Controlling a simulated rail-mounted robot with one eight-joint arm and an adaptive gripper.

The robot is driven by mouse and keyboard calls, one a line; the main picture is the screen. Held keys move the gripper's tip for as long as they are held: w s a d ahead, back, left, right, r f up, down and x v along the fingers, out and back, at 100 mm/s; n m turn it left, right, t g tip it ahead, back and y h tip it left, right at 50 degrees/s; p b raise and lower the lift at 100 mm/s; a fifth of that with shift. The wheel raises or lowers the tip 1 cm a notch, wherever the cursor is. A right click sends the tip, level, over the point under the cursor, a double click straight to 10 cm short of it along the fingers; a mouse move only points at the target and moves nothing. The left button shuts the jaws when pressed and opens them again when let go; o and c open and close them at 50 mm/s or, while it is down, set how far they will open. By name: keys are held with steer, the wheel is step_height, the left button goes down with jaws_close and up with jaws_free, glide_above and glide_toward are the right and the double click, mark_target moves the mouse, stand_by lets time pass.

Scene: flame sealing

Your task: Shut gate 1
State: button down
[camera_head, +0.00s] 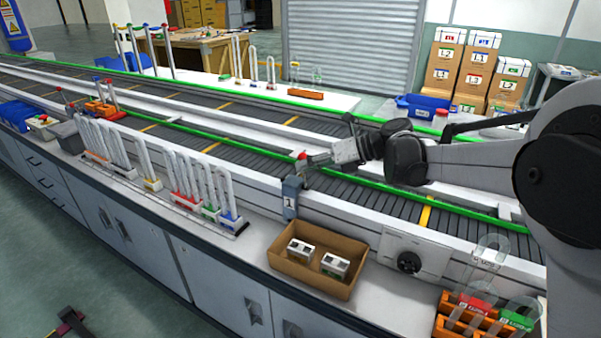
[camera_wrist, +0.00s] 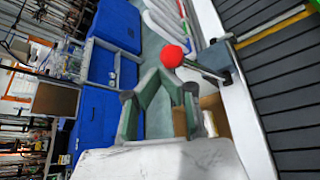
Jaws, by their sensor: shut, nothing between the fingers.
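Gate 1 has a blue-grey bracket (camera_head: 291,198) marked "1" on the near side of the near conveyor. Its red ball knob (camera_head: 302,155) stands just above the bracket, at the belt's near edge. In the wrist view the red knob (camera_wrist: 172,56) sits on the end of a thin metal lever (camera_wrist: 206,69). My gripper (camera_head: 312,161) is shut and empty beside the knob, reaching in from the right. In the wrist view my gripper's fingertips (camera_wrist: 158,75) meet just below the knob. I cannot tell whether they touch it.
A cardboard box (camera_head: 315,287) with two small white items stands below the gate. A control knob (camera_head: 409,262) is right of it. Several clear tubes in coloured racks (camera_head: 187,200) line the bench to the left. The conveyor belt (camera_head: 240,144) is bare near the gate.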

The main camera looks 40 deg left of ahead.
steer(key=shift+w+a+r, duration=0.1)
steer(key=shift+w+r, duration=0.25)
steer(key=shift+w, duration=0.3)
steer(key=shift+w+r, duration=0.1)
steer(key=s+d+f+b, duration=0.1)
steer(key=s+d, duration=0.1)
steer(key=s, duration=0.3)
steer(key=w+d+p, duration=0.1)
steer(key=w+d, duration=0.5)
steer(key=d, duration=0.1)
steer(key=shift+w+d+r, duration=0.15)
steer(key=shift+w+r, duration=0.1)
steer(key=shift+w, duration=0.05)
steer(key=shift+d, duration=0.1)
